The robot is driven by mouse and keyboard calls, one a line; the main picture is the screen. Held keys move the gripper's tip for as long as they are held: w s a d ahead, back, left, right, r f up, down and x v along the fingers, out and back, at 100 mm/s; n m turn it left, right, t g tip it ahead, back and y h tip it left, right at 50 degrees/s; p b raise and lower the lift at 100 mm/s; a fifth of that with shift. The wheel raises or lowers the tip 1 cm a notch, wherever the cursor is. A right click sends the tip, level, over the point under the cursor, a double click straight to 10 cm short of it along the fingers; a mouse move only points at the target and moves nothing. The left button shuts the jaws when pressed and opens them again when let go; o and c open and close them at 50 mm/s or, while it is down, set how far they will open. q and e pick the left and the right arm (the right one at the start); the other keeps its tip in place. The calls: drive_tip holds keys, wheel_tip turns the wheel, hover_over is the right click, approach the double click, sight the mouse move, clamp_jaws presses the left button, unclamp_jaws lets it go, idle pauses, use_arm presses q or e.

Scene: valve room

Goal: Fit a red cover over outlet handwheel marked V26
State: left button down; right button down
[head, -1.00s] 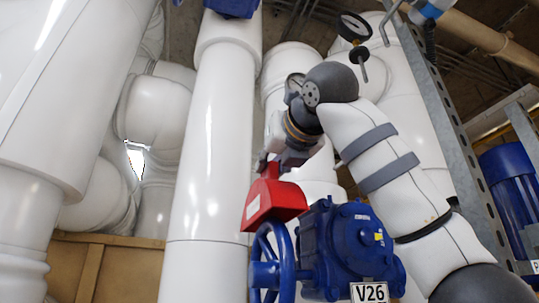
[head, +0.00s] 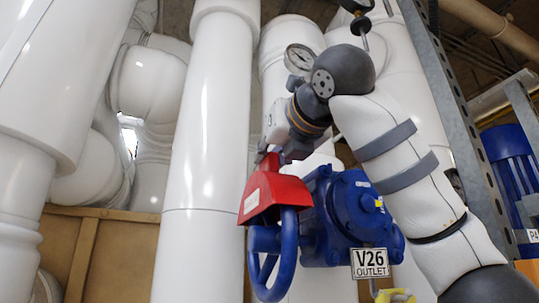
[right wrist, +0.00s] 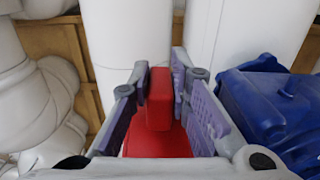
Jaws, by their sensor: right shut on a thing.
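The red cover (head: 274,192) has a white label on its front and sits at the top of the blue handwheel (head: 287,250), overlapping the upper rim. Whether it rests on the rim or hangs just above it, I cannot tell. The plate beside the wheel reads V26 OUTLET (head: 370,263). My right gripper (head: 271,160) is shut on the cover's upright red grip. In the right wrist view the fingers (right wrist: 160,95) flank that grip, with the cover's wider red body (right wrist: 158,143) below; the handwheel is hidden there. My left gripper is not in view.
A blue valve body (head: 352,215) stands just right of the wheel; it also shows in the right wrist view (right wrist: 270,105). A thick white pipe (head: 210,150) runs close on the left. A pressure gauge (head: 301,57) and a grey steel upright (head: 455,130) are near my arm.

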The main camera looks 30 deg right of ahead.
drive_tip(key=c, duration=1.4)
unclamp_jaws()
